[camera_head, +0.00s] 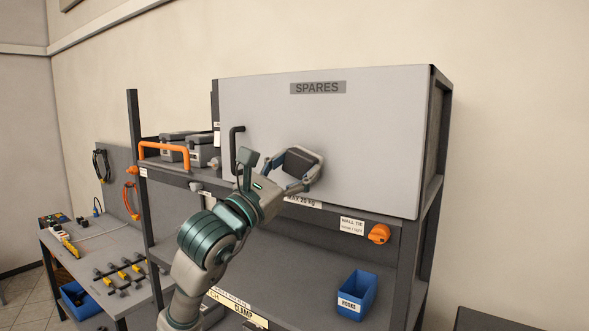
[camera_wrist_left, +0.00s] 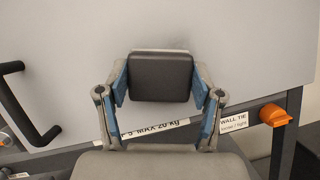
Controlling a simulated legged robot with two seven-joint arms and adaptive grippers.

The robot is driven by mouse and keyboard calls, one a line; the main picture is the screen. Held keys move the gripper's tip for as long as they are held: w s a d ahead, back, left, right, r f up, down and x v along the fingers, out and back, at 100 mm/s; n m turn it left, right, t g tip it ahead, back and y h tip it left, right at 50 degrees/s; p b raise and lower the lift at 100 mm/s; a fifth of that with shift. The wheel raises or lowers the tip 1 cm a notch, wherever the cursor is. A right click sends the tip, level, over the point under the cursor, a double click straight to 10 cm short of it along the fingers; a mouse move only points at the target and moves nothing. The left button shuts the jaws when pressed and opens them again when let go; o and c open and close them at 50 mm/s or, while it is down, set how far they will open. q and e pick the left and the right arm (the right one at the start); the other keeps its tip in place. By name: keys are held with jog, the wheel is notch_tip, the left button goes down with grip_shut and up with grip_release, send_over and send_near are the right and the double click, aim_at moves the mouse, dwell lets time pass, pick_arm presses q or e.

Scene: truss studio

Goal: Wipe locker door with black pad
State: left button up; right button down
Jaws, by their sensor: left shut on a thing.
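The locker door (camera_head: 375,135) is a large light grey panel with a "SPARES" label (camera_head: 318,88) near its top and a dark handle (camera_head: 236,150) at its left. My left gripper (camera_head: 301,165) is shut on the black pad (camera_head: 298,160) in front of the lower part of the door. In the left wrist view the pad (camera_wrist_left: 160,77) sits between the two fingers, with a thin pale edge along its top. Whether the pad touches the door I cannot tell for sure. My right gripper is in neither view.
Below the door is a shelf edge with labels and an orange knob (camera_head: 379,234). A blue bin (camera_head: 356,295) stands on the lower shelf. Grey cases (camera_head: 200,150) and an orange handle (camera_head: 163,149) are left of the locker. A workbench (camera_head: 90,250) holds tools.

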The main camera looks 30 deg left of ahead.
pick_arm(q)
jog(key=shift+s+d+b, duration=0.15)
jog(key=shift+d+b, duration=0.05)
jog(key=shift+d, duration=1.65)
jog(key=shift+s+d+b, duration=0.1)
jog(key=shift+d+b, duration=0.1)
jog(key=shift+d, duration=1.85)
jog(key=shift+w+a, duration=0.15)
jog(key=shift+a, duration=1.6)
jog(key=shift+w+a, duration=0.15)
jog(key=shift+a, duration=2.2)
jog(key=shift+s+f, duration=0.1)
jog(key=shift+s, duration=0.3)
jog(key=s+b, duration=0.1)
jog(key=s, duration=0.3)
jog(key=shift+a, duration=0.1)
jog(key=shift+s+b, duration=0.3)
jog(key=shift+s, duration=0.3)
